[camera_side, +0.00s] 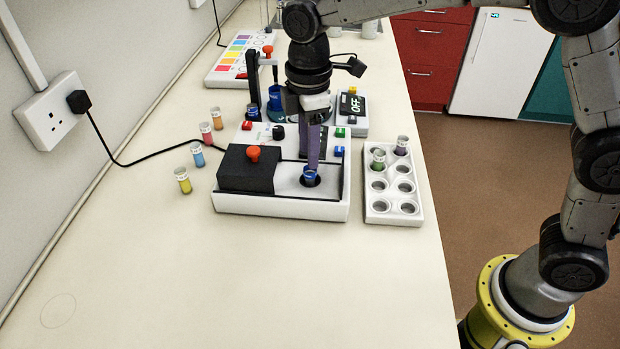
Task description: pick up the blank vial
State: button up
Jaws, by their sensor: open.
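A small vial with a blue top (310,178) sits in the round well of the white instrument (280,208); it may be the blank vial, but I cannot read a label. My gripper (311,166) points down right over this vial, its fingers at the vial's top. The jaws are open. They are seen nearly edge-on, so I cannot tell whether they touch the vial.
Several coloured vials, among them a yellow one (183,181), stand left of the instrument. A white rack (393,216) at right holds a green vial (378,159) and a purple one (402,146). A black lid block (245,173) adjoins the well. The front bench is clear.

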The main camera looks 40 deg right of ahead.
aim_at(310, 179)
jog(key=f, duration=0.5)
jog(key=shift+s, duration=0.2)
grip_shut()
